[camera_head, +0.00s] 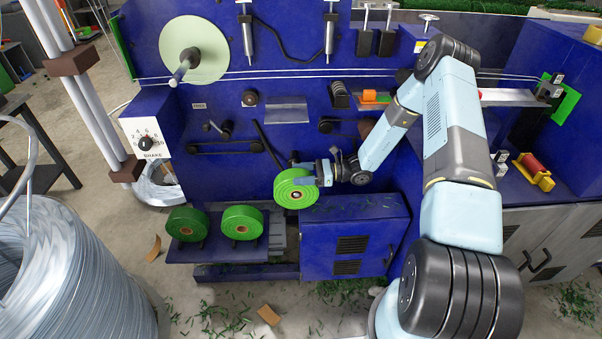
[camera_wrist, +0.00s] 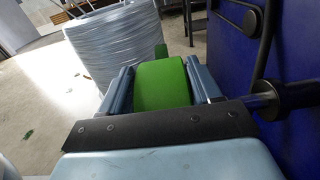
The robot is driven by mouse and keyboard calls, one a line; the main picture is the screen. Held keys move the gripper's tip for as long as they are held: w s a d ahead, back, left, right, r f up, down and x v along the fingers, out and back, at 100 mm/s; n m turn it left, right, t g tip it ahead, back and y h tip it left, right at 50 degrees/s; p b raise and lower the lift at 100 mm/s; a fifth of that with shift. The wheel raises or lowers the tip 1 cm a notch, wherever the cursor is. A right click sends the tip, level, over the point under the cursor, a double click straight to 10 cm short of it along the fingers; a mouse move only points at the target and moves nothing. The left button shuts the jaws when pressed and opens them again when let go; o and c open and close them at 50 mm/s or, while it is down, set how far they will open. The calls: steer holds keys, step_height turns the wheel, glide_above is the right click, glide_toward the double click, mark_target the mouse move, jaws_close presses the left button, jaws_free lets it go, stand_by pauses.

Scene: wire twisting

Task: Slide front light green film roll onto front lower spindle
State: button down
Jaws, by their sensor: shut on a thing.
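A light green film roll (camera_head: 290,196) is held by my gripper (camera_head: 312,180) in front of the blue machine panel. My gripper is shut on it; in the wrist view the green roll (camera_wrist: 161,86) sits between the two fingers (camera_wrist: 162,82). A dark rod-like part (camera_wrist: 287,94) sticks out of the blue panel to the right of the gripper in the wrist view. I cannot tell whether it is the lower spindle. The roll looks clear of it.
Two darker green rolls, a left one (camera_head: 187,224) and a right one (camera_head: 242,222), stand on a low blue shelf. A large pale disc (camera_head: 194,50) is on the upper spindle. A blue vented box (camera_head: 350,240) lies below my gripper. A wire coil (camera_head: 70,270) stands at left.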

steer(key=shift+s, duration=0.8)
steer(key=shift+s, duration=0.2)
steer(key=shift+s+a, duration=0.1)
steer(key=shift+s, duration=0.3)
steer(key=shift+s, duration=0.55)
steer(key=w, duration=0.9)
stand_by(5.2)
